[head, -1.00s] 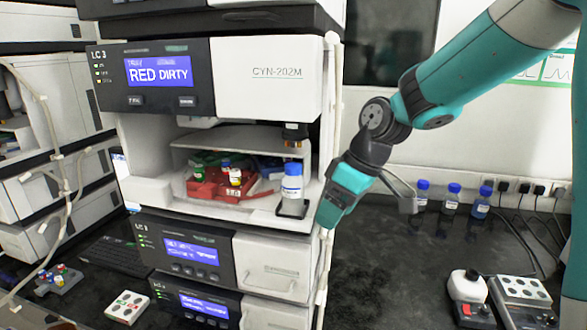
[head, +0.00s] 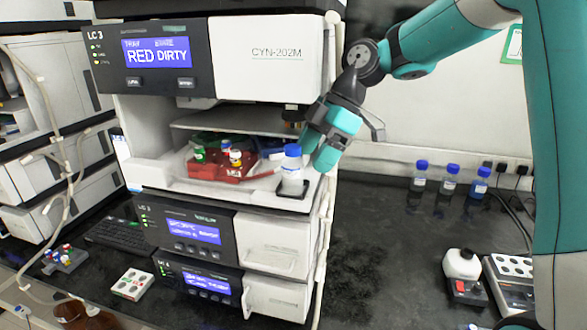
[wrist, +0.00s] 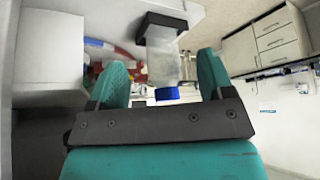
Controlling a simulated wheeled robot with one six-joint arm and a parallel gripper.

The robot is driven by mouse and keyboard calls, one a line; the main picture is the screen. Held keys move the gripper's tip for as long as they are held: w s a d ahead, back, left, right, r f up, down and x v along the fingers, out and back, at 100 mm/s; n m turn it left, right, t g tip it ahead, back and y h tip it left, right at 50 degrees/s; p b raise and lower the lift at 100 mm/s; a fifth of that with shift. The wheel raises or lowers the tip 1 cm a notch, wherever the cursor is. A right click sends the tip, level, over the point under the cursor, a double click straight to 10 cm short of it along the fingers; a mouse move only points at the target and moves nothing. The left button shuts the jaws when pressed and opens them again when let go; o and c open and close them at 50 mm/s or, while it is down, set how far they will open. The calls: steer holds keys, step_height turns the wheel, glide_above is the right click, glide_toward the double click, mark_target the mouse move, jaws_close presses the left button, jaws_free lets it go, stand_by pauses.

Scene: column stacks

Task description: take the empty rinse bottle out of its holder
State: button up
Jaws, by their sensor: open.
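The rinse bottle (head: 291,176) is a clear, whitish bottle with a blue cap. It stands upright in a black square holder (head: 293,195) at the front right of the open bay. My gripper (head: 318,150) is just to the right of the bottle's top. In the wrist view the bottle (wrist: 162,65) appears cap-down between the two teal fingers of my gripper (wrist: 162,85), with its base in the black holder (wrist: 165,24). The fingers are open, with a gap on each side of the bottle. Whether any finger touches it cannot be told.
A red tray (head: 212,170) with small vials sits left of the bottle in the bay. The instrument front (head: 270,52) overhangs above. Several blue-capped bottles (head: 450,181) stand on the dark bench at right. The middle bench is clear.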

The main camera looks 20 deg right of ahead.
mark_target(288, 161)
steer(key=a+p, duration=0.1)
steer(key=a, duration=0.4)
steer(key=shift+a+p, duration=0.1)
steer(key=shift+p, duration=0.25)
steer(key=shift+a+f, duration=0.1)
steer(key=shift+f, duration=0.4)
steer(key=c, duration=1)
